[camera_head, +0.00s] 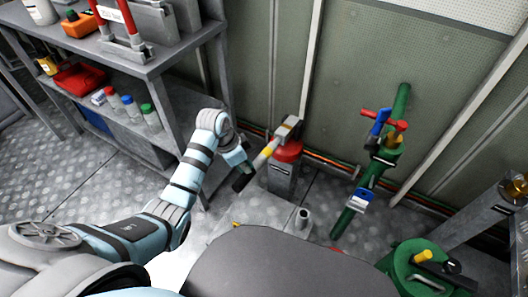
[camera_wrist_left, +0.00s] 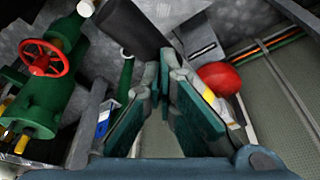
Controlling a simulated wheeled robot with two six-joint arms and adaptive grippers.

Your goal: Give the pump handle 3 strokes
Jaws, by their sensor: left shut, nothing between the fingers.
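The pump (camera_head: 282,178) is a grey post with a red top, standing by the wall; its red top (camera_wrist_left: 220,78) also shows in the left wrist view. Its pale handle (camera_head: 263,157) has a yellow band and a dark grip (camera_head: 243,181), and slants down to the left. My left gripper (camera_head: 243,166) is at the handle's outer end, close above the grip; I cannot tell whether they touch. In the left wrist view the gripper (camera_wrist_left: 165,112) is shut and empty, with the yellow-banded handle (camera_wrist_left: 208,97) beside the right finger. My right gripper is not in view.
A grey shelf (camera_head: 165,62) with bottles and boxes stands at the left. Right of the pump is a green pipe (camera_head: 372,172) with red and blue handles. A green drum-like unit (camera_head: 415,262) stands at lower right. The floor before the shelf is clear.

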